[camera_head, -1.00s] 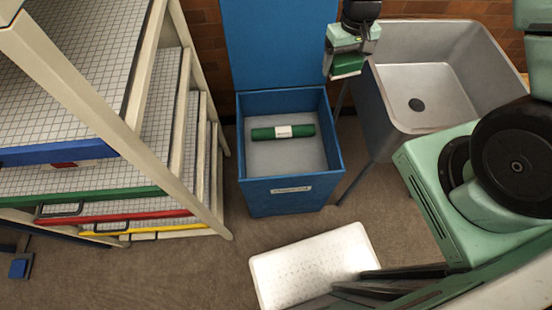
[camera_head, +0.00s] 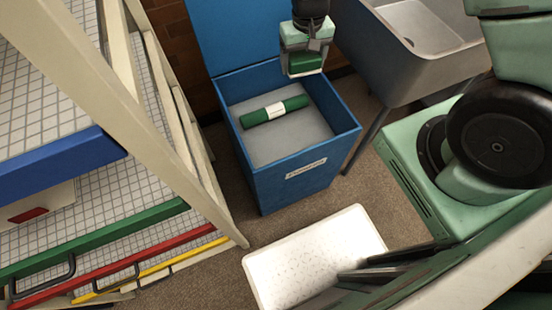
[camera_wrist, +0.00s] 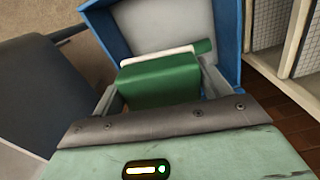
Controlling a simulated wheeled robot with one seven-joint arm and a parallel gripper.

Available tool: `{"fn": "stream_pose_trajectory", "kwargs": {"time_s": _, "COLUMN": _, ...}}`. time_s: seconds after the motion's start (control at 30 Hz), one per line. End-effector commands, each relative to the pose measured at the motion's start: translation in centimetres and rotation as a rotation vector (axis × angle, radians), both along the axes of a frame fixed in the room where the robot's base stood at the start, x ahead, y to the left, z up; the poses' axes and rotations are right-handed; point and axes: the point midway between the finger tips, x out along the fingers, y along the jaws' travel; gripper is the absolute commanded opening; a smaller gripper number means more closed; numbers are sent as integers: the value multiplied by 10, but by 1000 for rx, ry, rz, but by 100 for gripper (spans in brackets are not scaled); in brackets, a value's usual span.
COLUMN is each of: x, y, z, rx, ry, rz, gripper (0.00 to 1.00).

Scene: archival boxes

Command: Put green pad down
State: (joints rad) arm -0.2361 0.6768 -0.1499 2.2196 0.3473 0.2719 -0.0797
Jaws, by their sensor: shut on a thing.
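My gripper (camera_head: 305,68) is shut on the green pad (camera_head: 303,61), high over the back right part of the open blue box (camera_head: 300,178). The wrist view shows the green pad (camera_wrist: 160,80) between the fingers, with the box (camera_wrist: 101,35) beyond it. A green roll with a white label (camera_head: 262,113) lies on the pale floor of the box. In the wrist view, the held pad hides much of the box's inside.
The box lid (camera_head: 225,35) stands open at the back. A grey sink (camera_head: 400,55) is to the right. A shelf rack with coloured edges (camera_head: 160,120) is at left. A white perforated tray (camera_head: 310,250) is in front of the box.

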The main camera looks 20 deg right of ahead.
Motion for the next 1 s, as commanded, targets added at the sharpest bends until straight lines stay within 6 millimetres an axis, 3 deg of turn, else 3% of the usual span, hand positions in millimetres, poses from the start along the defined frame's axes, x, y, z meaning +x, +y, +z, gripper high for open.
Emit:
{"fn": "stream_pose_trajectory", "kwargs": {"time_s": 0.03, "x": -1, "y": 5, "z": -30, "rx": 0, "ry": 0, "rz": -9, "gripper": 48}}
{"fn": "stream_pose_trajectory", "kwargs": {"time_s": 0.6, "x": -9, "y": 53, "z": -193, "rx": -1, "ry": 0, "rz": -165, "gripper": 48}}
{"fn": "stream_pose_trajectory", "kwargs": {"time_s": 0.8, "x": -12, "y": 68, "z": -241, "rx": 1, "ry": -3, "rz": -215, "gripper": 48}}
{"fn": "stream_pose_trajectory", "kwargs": {"time_s": 1.0, "x": -14, "y": 77, "z": -264, "rx": 1, "ry": -5, "rz": -247, "gripper": 48}}
